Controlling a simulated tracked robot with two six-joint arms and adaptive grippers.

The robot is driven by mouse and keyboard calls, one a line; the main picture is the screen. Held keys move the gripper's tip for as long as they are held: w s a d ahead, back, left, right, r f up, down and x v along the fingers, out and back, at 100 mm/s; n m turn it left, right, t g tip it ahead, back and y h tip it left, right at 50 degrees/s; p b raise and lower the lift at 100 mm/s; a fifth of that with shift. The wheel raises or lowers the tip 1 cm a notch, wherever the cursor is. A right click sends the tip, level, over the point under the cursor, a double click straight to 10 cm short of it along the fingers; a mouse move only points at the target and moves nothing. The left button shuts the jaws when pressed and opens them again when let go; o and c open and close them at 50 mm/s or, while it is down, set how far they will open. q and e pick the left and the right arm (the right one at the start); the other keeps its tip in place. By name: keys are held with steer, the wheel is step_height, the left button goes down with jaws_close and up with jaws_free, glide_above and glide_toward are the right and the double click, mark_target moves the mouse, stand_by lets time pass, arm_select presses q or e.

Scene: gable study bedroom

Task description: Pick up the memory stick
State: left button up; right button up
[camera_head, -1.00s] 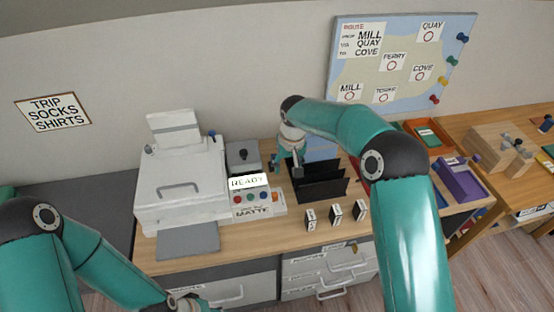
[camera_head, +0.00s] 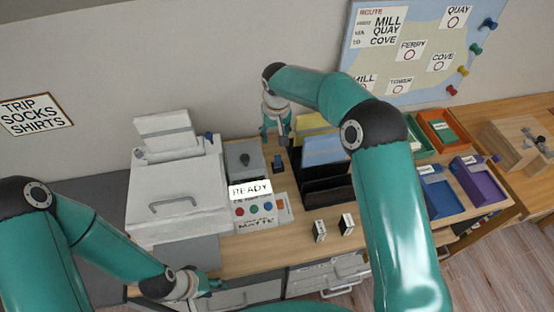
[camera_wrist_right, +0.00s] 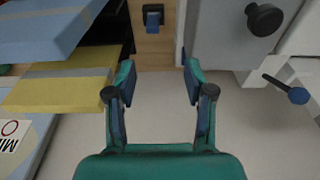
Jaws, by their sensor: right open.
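A small dark blue and black piece (camera_head: 278,163), which looks like the memory stick, stands on the desk between the grey box and the black file sorter. It also shows at the top of the right wrist view (camera_wrist_right: 153,19), beyond the fingertips. My right gripper (camera_head: 276,133) is above and behind it in the head view. In the right wrist view my right gripper (camera_wrist_right: 158,76) is open, with nothing between its fingers. My left gripper (camera_head: 206,286) is low at the desk's front edge, away from the stick; its fingers are too small to judge.
The grey box (camera_head: 244,160) with a black knob and the white printer (camera_head: 175,180) stand left of the stick. The black file sorter (camera_head: 325,190) with blue and yellow folders stands right. Two small boxes (camera_head: 319,231) (camera_head: 346,224) are in front. Trays (camera_head: 440,196) lie further right.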

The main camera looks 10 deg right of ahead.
mark_target(278, 157)
steer(key=f, duration=0.3)
steer(key=w+f+b, duration=0.1)
steer(key=f, duration=0.2)
steer(key=d+f+b, duration=0.1)
steer(key=f, duration=0.3)
steer(key=shift+w+f, duration=0.1)
steer(key=shift+w, duration=0.05)
steer(key=shift+w+d+f+b, duration=0.1)
steer(key=shift+w+f+b, duration=0.1)
steer(key=shift+f, duration=1.15)
steer(key=shift+w+f+b, duration=0.1)
steer(key=shift+f+b, duration=0.1)
steer(key=shift+f, duration=1.1)
jaws_close()
